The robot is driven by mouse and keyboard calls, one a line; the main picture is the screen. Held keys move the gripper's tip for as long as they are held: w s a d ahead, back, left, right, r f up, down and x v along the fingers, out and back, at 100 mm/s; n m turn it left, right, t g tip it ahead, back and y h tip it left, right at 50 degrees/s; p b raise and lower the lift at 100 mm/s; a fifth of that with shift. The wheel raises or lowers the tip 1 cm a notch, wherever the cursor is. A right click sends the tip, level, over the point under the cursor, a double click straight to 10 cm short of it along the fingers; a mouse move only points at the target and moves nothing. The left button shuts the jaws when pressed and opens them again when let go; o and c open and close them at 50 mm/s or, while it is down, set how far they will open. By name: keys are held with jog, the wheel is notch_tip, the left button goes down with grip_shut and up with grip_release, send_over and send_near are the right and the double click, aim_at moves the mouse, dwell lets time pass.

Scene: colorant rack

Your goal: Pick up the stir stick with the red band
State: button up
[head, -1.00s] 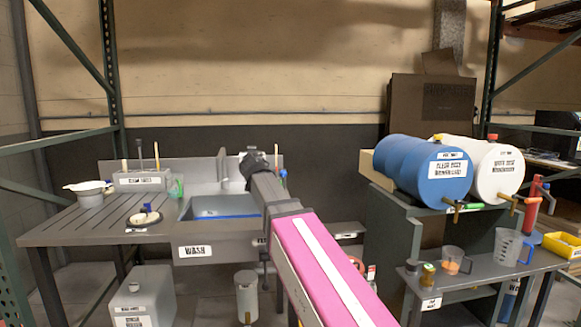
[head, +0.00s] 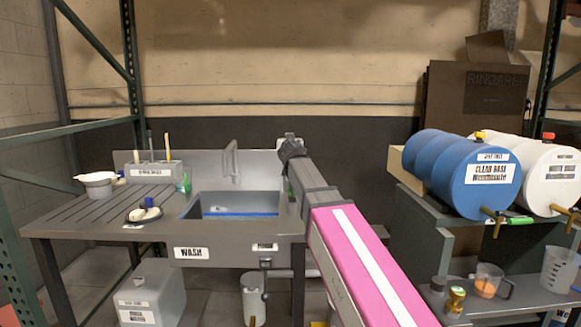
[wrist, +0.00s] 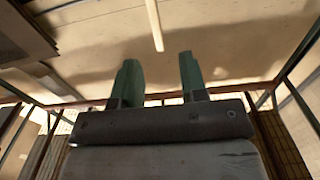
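Several thin sticks stand upright in a grey labelled holder (head: 135,172) at the back left of the wash table in the head view. One is a dark grey stick (head: 150,140) and another is a pale wooden stick (head: 168,146). I cannot make out a red band on any of them. My gripper (wrist: 157,75) shows two green fingers spread apart with nothing between them in the wrist view. In the head view my arm reaches up to the right of the sink, well away from the holder; its fingers are not clear there.
A blue drum (head: 480,187) and white drum (head: 550,180) lie on a rack at right. A grey container (head: 150,295) stands below.

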jog(key=w, duration=0.7)
jog(key=shift+w+f, duration=0.25)
grip_shut()
